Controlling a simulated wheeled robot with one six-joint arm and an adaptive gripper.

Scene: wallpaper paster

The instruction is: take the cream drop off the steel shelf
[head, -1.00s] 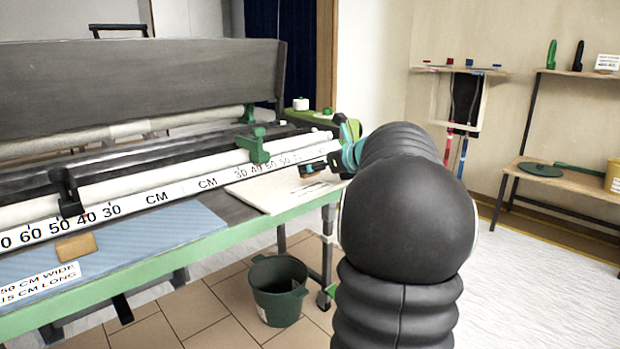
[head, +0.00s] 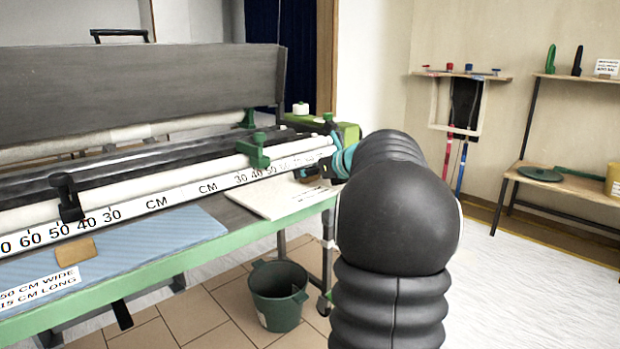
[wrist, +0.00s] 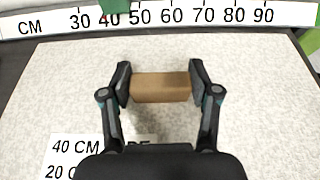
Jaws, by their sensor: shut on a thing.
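The cream drop (head: 280,200) is a pale speckled sheet lying on the dark grey steel shelf (head: 235,218), right of the blue sheet. It fills much of the wrist view (wrist: 50,100), with a white label (wrist: 75,148) reading 40 CM. My gripper (head: 309,172) is over the drop's far right part. In the wrist view, my gripper (wrist: 160,85) is shut on a brown block (wrist: 160,87), one finger at each end. The block is over the drop; I cannot tell whether it is fixed to it. The label is partly hidden by my gripper.
A white centimetre scale (head: 180,196) and rollers run behind the drop. A green clamp (head: 254,150) stands above the scale. The blue sheet (head: 150,236) carries a tan block (head: 75,249). A green bucket (head: 278,295) stands below the table. The floor at right is clear.

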